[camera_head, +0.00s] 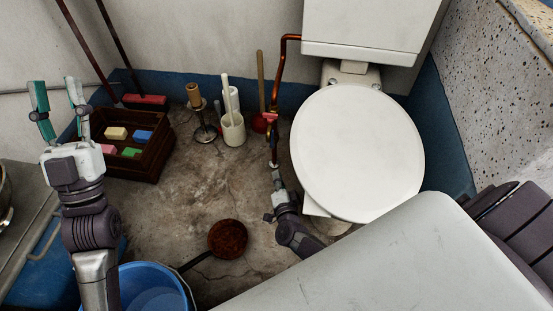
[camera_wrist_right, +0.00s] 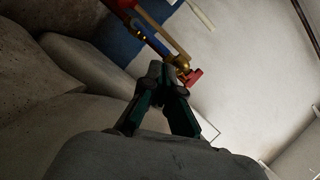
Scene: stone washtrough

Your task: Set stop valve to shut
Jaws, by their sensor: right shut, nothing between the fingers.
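The stop valve sits on the copper pipe (camera_head: 280,70) beside the toilet. Its red handle (camera_head: 269,117) shows left of the toilet lid. In the right wrist view the brass valve body (camera_wrist_right: 181,62) and red handle (camera_wrist_right: 194,77) appear just beyond my fingertips. My right gripper (camera_head: 274,162) is shut and empty, just below the valve in the head view; in its wrist view the fingertips (camera_wrist_right: 164,70) come together close to the valve, and I cannot tell whether they touch it. My left gripper (camera_head: 56,82) is open and empty at the far left, away from the valve.
The white toilet (camera_head: 357,150) stands right of the valve. A plunger (camera_head: 261,90), a brush holder (camera_head: 232,129) and a paper-roll stand (camera_head: 201,118) are left of it. A crate (camera_head: 137,172) holds sponges. A brown pan (camera_head: 228,239) and blue bucket (camera_head: 150,272) are nearer.

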